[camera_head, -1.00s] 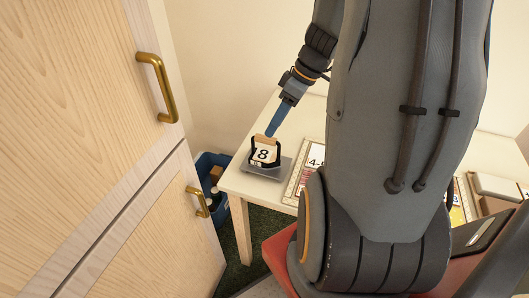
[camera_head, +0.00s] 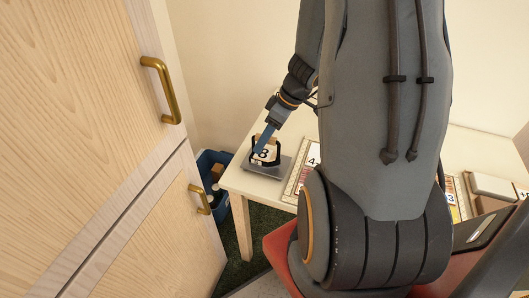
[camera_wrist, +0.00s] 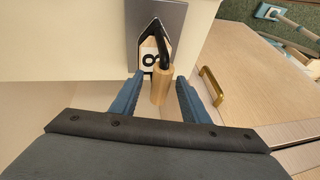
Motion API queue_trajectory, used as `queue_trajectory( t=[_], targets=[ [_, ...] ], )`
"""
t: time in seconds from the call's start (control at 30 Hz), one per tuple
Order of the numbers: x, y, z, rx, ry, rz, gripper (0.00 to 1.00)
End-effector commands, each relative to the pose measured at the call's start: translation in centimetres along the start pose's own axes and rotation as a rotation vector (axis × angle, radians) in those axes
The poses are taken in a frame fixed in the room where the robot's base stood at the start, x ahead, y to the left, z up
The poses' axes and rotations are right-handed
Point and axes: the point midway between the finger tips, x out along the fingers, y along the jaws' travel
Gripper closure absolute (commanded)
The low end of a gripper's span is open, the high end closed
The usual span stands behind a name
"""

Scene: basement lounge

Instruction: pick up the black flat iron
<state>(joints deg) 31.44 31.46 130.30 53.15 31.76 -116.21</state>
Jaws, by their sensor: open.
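The flat iron (camera_head: 277,157) is on a grey plate (camera_head: 268,172) near the left end of the pale table in the head view. It has black parts, a light wooden grip and a pale face marked 8. In the wrist view, the iron's black curved bracket (camera_wrist: 161,42) leads to the wooden grip (camera_wrist: 160,88). My gripper (camera_wrist: 160,80) is open, with one blue finger on each side of the grip. No clear contact shows. In the head view my gripper (camera_head: 264,143) overlaps the iron from above and hides part of it.
The pale table (camera_head: 247,186) carries a printed sheet (camera_head: 297,183) just right of the plate. A blue bin (camera_head: 211,165) stands on the floor left of the table. A wooden cabinet with brass handles (camera_head: 163,88) fills the left side.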

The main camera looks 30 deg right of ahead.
Motion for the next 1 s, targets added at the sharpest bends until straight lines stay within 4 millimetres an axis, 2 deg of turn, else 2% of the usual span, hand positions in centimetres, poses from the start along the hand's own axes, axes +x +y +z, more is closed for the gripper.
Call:
queue_trajectory(
  t=[0.1,0.3,0.37,0.77,1.0],
  targets=[
    [0.0,0.0,0.0,0.0,0.0,0.0,0.58],
    [0.0,0.0,0.0,0.0,0.0,0.0,0.92],
    [0.0,0.0,0.0,0.0,0.0,0.0,1.0],
    [-0.4,0.0,-0.2,-0.002,0.001,0.001,1.0],
    [-2.5,-0.4,-1.1,-0.002,0.002,0.004,1.0]
  ],
)
